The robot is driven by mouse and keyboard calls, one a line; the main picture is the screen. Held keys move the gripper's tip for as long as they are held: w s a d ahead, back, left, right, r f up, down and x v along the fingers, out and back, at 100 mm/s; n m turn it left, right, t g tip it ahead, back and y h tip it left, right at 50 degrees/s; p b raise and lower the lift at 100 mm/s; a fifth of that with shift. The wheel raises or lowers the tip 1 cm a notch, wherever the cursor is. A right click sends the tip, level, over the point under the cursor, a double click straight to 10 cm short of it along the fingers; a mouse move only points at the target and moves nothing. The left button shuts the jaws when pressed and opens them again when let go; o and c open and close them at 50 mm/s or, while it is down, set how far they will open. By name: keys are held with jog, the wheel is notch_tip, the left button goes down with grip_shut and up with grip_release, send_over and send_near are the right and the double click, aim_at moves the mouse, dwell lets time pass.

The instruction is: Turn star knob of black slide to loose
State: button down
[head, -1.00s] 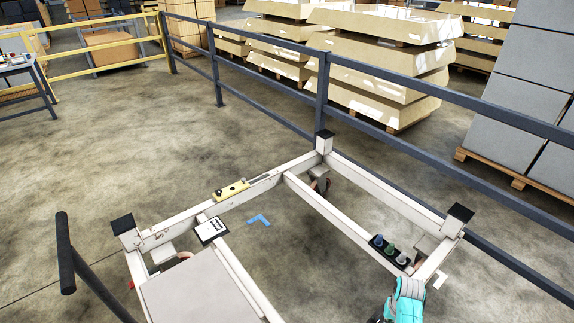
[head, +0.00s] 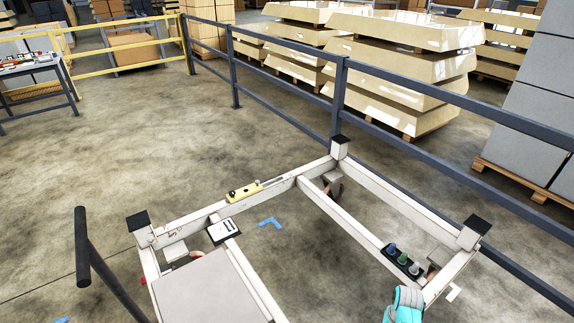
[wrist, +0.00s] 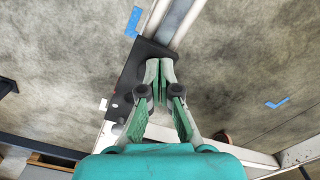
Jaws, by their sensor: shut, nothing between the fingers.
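In the wrist view my gripper (wrist: 159,72) is shut and empty, its green-padded fingers together over a black piece (wrist: 128,80) on a pale rail. This piece may be the black slide; I cannot tell for sure. No star knob can be made out there; the fingers cover part of the piece. I cannot tell whether the fingertips touch it. In the head view only the teal body of my gripper shows, at the bottom right beside the trolley frame (head: 282,184); its fingers are hidden.
A black strip with blue, green and grey knobs (head: 402,258) sits on the trolley's right bar. A yellow block (head: 244,191) lies on the far left bar. A dark handle (head: 82,250) stands at left. A grey railing (head: 338,100) runs behind; open floor lies left.

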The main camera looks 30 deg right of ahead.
notch_tip(320, 180, down, 3)
jog(key=shift+r, duration=0.15)
jog(key=shift+s+a+f, duration=0.15)
jog(key=shift+a+f, duration=0.05)
jog(key=shift+f, duration=0.25)
jog(key=shift+s+d+f, duration=0.15)
dwell(0.4)
jog(key=shift+s+d, duration=0.35)
jog(key=shift+s, duration=0.1)
jog(key=shift+s+d+r, duration=0.25)
jog(key=shift+s+d, duration=0.05)
jog(key=shift+d, duration=0.25)
dwell(0.5)
jog(key=shift+s+a, duration=0.1)
jog(key=shift+s, duration=0.05)
jog(key=shift+s+a, duration=0.15)
jog(key=shift+s, duration=0.05)
notch_tip(320, 180, up, 6)
dwell(0.5)
